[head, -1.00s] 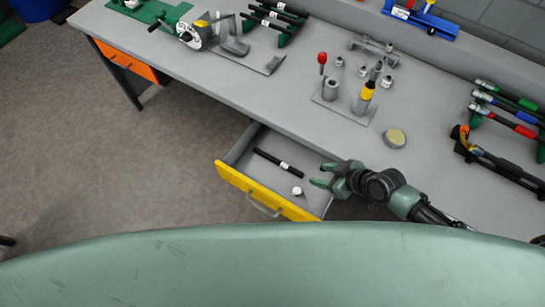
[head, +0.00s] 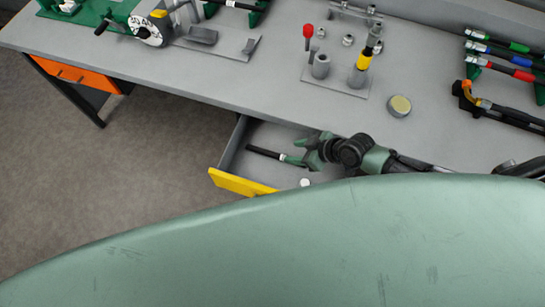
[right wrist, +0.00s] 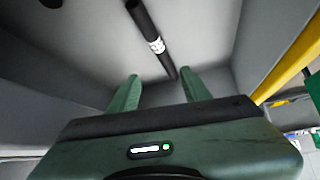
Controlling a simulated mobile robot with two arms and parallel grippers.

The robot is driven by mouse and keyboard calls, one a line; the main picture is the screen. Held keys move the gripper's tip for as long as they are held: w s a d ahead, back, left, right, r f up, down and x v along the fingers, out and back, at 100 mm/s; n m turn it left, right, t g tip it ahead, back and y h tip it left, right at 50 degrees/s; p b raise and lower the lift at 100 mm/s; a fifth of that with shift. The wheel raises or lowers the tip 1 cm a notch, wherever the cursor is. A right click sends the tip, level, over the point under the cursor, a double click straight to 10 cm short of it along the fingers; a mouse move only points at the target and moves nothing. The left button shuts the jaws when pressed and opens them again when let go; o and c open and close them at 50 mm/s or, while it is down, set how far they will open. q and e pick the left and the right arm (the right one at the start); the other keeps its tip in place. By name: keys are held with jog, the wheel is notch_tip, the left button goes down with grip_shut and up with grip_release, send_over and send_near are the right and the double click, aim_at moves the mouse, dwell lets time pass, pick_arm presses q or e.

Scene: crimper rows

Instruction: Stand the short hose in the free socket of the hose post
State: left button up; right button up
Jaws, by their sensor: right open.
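The short hose, a black tube with a white label (head: 262,151), lies in the open drawer (head: 232,145). My right gripper (head: 300,152) is open over the drawer, at the hose's right end, and partly covers it. In the right wrist view the hose (right wrist: 146,24) runs beyond the open fingers (right wrist: 158,88), its near end showing between the tips; nothing is held. The hose post (head: 335,88) stands on the bench. Its left socket (head: 320,67) looks empty, and its right one holds a dark hose with a yellow band (head: 363,62). My left gripper is not in view.
A red-knobbed lever (head: 308,32) is beside the post. A round tin (head: 399,106) stands right of it. Racked hoses (head: 500,63) are at the right.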

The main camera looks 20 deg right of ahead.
aim_at(278, 155)
notch_tip(278, 155, down, 2)
jog(key=shift+w+a+b, duration=0.1)
jog(key=shift+w+b, duration=0.05)
jog(key=shift+b, duration=0.4)
jog(key=shift+x, duration=3.8)
jog(key=shift+a, duration=0.2)
grip_shut()
